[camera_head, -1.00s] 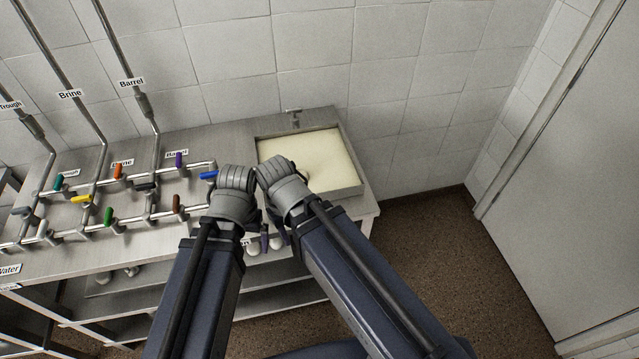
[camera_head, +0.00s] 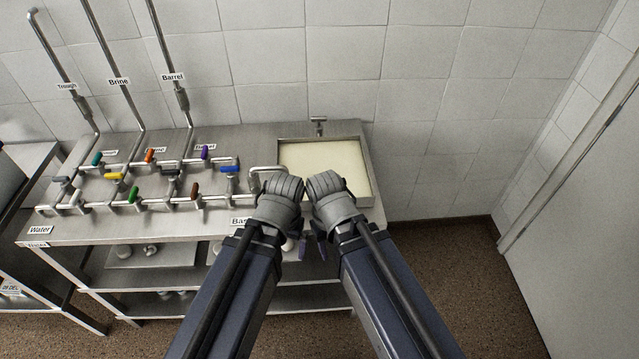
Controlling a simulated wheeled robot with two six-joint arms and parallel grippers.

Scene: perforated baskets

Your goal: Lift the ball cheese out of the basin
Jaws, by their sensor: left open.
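The basin (camera_head: 372,188) is a square metal sink at the right end of the steel counter, filled with pale cream liquid (camera_head: 322,157). I cannot make out a ball cheese in it; my grippers cover part of its front edge. My left gripper (camera_head: 280,184) is open, at the basin's front left corner, seen from behind. I see nothing held in either gripper.
A pipe manifold with several coloured valve handles, such as the yellow one (camera_head: 115,176), covers the counter left of the basin. A small tap (camera_head: 318,126) stands behind the basin. A tiled wall closes the back. Brown floor (camera_head: 455,275) is free at the right.

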